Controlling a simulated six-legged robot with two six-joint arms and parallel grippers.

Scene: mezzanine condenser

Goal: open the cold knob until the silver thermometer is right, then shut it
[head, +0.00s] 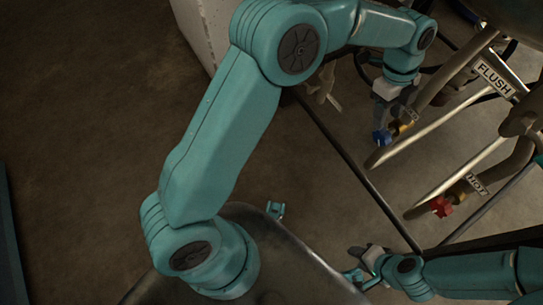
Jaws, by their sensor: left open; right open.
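A blue knob (381,137) sits on a brass valve at the end of a pipe, at the upper right in the head view. A small label by it is partly hidden and I cannot read it. My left gripper (384,116) is open, close above the blue knob. I cannot tell whether its fingers touch or straddle the knob. My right gripper (357,279) is open and empty at the bottom, away from the valves. I cannot make out a silver thermometer in this view.
A red knob (441,206) with a HOT label (477,184) sits lower right. A FLUSH label (494,79) hangs on the pipes above. Pale and dark pipes crowd the right side. A pale block (199,32) stands at the top. The floor at left is clear.

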